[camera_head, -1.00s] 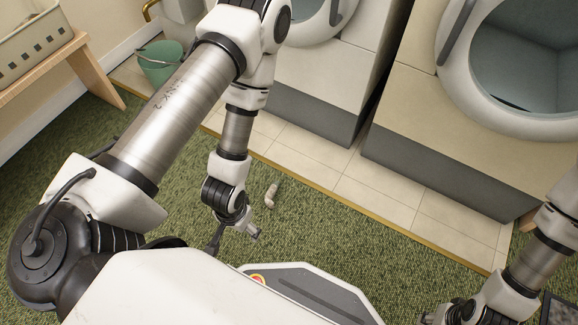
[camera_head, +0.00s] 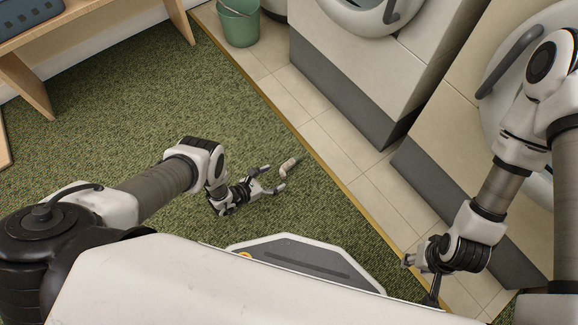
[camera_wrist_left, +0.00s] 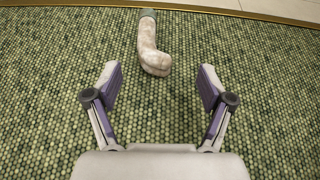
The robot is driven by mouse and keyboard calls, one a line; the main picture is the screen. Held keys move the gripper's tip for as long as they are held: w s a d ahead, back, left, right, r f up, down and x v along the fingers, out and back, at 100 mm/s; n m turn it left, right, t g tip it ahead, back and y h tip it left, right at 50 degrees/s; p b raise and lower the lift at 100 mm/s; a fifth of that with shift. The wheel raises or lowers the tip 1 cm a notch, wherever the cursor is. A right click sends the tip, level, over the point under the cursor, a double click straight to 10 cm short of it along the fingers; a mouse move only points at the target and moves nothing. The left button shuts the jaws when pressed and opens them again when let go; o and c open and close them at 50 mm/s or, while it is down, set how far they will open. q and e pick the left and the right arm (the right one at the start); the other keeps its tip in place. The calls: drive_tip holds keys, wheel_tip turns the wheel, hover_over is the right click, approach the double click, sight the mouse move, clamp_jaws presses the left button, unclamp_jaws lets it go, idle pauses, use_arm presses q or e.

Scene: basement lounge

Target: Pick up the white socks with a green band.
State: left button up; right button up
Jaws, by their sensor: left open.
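The socks (camera_head: 287,168) lie on the green carpet as one small off-white bundle, just past my left gripper (camera_head: 273,178). In the left wrist view the socks (camera_wrist_left: 150,45) look mottled white, with a grey-green band at the far end and a bent, rounded near end. The near end lies just beyond and between the fingertips of my left gripper (camera_wrist_left: 160,71), which is open and empty. My right gripper (camera_head: 418,270) is low at the right, away from the socks; its finger opening is unclear.
A brass-coloured edge strip (camera_head: 321,164) divides the carpet from pale floor tiles (camera_head: 345,140) beyond the socks. Front-loading machines (camera_head: 350,85) stand on the tiles. A green bucket (camera_head: 239,25) stands farther back. A wooden bench (camera_head: 90,18) is at upper left. Carpet around the socks is clear.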

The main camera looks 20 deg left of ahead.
sight(282, 171)
use_arm(q)
drive_tip(key=b+x, duration=0.2)
drive_tip(key=x, duration=0.1)
drive_tip(key=b+x, duration=0.2)
drive_tip(key=x, duration=0.2)
drive_tip(key=shift+w+a+f+b, duration=0.15)
drive_tip(key=shift+w+a+b, duration=0.05)
drive_tip(key=shift+w+b, duration=0.2)
drive_tip(key=shift+w+d, duration=0.1)
drive_tip(key=shift+w, duration=0.05)
drive_tip(key=shift+c, duration=1)
drive_tip(key=c, duration=1.1)
